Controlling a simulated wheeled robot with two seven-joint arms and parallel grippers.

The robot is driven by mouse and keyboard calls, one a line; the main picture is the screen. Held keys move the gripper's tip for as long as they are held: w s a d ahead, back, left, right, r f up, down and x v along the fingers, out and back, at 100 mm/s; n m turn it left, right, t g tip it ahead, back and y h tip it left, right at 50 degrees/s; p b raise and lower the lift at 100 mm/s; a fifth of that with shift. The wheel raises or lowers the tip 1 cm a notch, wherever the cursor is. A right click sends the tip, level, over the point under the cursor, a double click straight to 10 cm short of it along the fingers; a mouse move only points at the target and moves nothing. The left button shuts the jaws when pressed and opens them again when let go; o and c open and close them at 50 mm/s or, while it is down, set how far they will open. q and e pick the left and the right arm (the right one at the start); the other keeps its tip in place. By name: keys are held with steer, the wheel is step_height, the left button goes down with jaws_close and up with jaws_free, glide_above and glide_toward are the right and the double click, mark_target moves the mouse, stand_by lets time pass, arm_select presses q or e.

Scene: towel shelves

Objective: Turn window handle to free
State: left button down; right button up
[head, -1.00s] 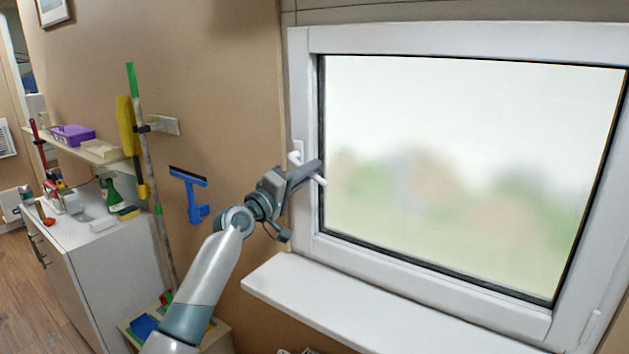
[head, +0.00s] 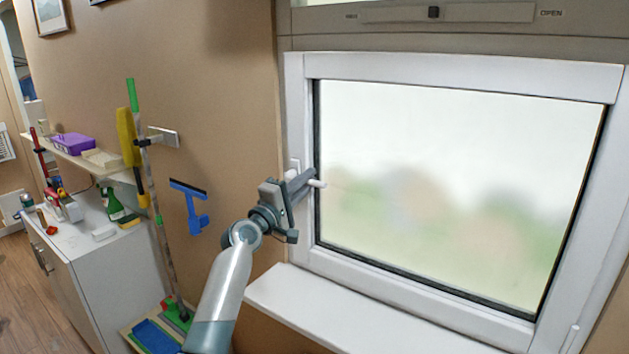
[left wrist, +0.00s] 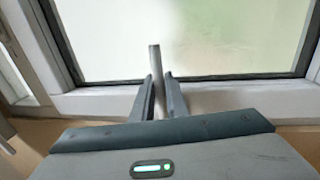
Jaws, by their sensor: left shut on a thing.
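The white window handle (head: 318,183) is on the left side of the white window frame (head: 464,75). Its free end points to the right across the frame's inner edge, roughly level. My left gripper (head: 304,180) is shut on the handle, and its fingers hide most of the lever and part of the pivot. In the left wrist view the handle (left wrist: 155,60) shows as a pale bar standing up between the two fingers of my left gripper (left wrist: 160,82). The window looks closed. My right gripper is in neither view.
A white sill (head: 370,315) juts out below the window. A blue squeegee (head: 190,205) hangs on the wall left of my arm. A mop pole (head: 150,190), a shelf (head: 85,155) and a white cabinet (head: 110,265) stand farther left. A vent strip (head: 455,12) runs above the window.

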arm_select(q)
steer(key=c, duration=1.7)
jaws_free()
steer(key=shift+c, duration=0.2)
steer(key=shift+s+a, duration=0.1)
steer(key=shift+a, duration=0.05)
steer(key=b+v, duration=0.5)
steer(key=v, duration=1.1)
steer(key=shift+s+a+f, duration=0.15)
steer(key=shift+s+a, duration=0.05)
steer(key=shift+s, duration=0.15)
